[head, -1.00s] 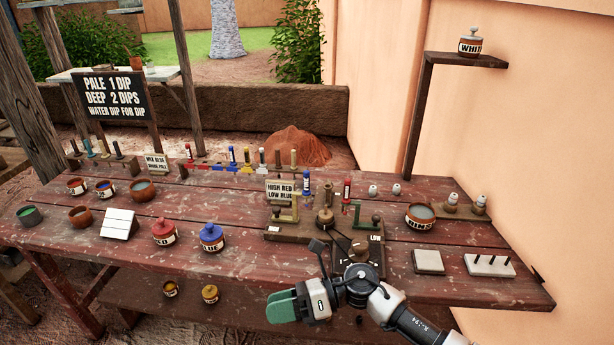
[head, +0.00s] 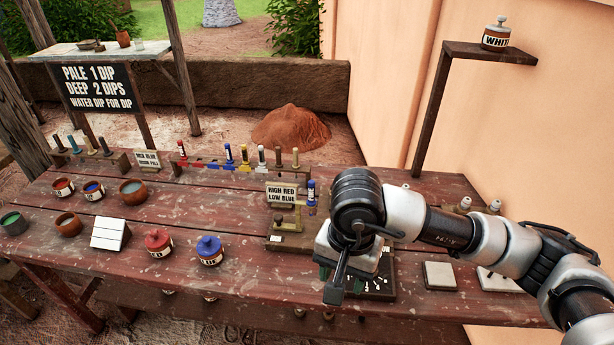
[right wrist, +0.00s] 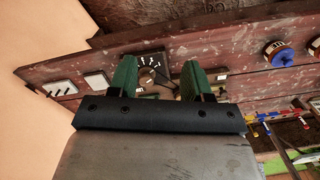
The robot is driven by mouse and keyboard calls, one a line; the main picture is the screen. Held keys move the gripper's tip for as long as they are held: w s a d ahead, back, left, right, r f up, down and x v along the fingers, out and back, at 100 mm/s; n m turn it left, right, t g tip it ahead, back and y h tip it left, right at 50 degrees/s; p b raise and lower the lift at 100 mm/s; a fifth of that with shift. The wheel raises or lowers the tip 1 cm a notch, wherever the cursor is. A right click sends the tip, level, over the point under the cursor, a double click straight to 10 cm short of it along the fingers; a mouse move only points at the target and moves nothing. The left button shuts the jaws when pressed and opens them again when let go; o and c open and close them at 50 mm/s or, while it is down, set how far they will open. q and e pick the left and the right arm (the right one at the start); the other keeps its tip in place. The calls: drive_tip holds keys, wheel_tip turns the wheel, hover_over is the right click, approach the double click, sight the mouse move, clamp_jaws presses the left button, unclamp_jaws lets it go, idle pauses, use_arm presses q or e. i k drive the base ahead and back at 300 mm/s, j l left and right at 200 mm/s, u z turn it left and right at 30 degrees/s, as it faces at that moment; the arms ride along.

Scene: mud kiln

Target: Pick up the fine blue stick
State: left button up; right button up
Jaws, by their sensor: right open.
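I cannot tell which is the fine one. My right gripper (right wrist: 160,78) is open and empty, its green fingers apart. In the head view it hangs over the table's front right, in front of both sticks, with the fingers mostly hidden by the wrist. My left gripper is not in view.
A red-lidded jar (head: 158,243) and a blue-lidded jar (head: 209,251) stand left of my right gripper. A small black panel (right wrist: 152,60) lies beyond the fingers. The rack holds other coloured sticks close together. A wall stands at right.

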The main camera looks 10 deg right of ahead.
sight(311, 201)
drive_tip(key=i, duration=1.05)
